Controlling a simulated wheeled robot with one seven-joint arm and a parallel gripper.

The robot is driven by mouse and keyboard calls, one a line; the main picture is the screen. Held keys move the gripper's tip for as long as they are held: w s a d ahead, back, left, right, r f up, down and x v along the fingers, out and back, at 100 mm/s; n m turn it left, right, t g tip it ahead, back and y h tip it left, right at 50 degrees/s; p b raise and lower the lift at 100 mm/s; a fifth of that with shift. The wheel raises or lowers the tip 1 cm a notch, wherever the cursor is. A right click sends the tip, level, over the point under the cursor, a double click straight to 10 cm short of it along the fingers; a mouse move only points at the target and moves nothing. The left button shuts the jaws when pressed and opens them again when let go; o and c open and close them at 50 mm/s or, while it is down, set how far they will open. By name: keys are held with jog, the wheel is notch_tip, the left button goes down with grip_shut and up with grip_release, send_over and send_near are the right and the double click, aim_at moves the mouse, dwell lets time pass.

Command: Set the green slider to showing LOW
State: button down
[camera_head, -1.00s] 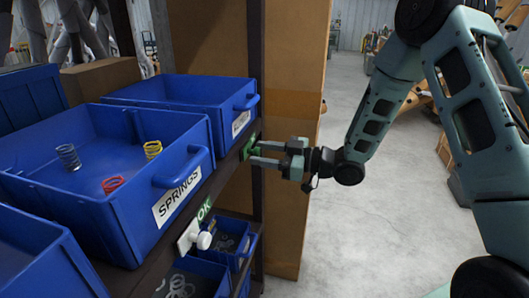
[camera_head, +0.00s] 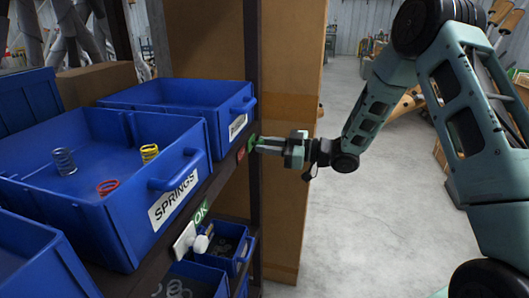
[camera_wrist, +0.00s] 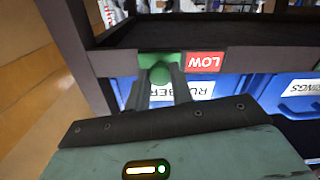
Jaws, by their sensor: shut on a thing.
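The green slider (camera_wrist: 150,60) is on the dark front rail of the shelf, with a round green knob on its face. It also shows in the head view (camera_head: 252,142). A red LOW label (camera_wrist: 204,62) is uncovered just to the right of the slider in the wrist view; in the head view it is a small red patch (camera_head: 241,154). My gripper (camera_wrist: 159,77) is shut on the slider's knob, one finger on each side of it. In the head view my gripper (camera_head: 261,146) reaches the rail from the right, its fingertips at the slider.
Blue bins, including a SPRINGS bin (camera_head: 107,206) with several coiled springs, stand on the shelf beside the rail. A white knob (camera_head: 200,243) with a green OK label (camera_head: 201,212) is nearer on the rail. Floor on the right is open.

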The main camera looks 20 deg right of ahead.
jog(key=shift+w+d, duration=0.15)
jog(key=c, duration=1.2)
grip_release()
jog(key=b+v, duration=0.2)
jog(key=v, duration=1.5)
jog(key=shift+d, duration=0.15)
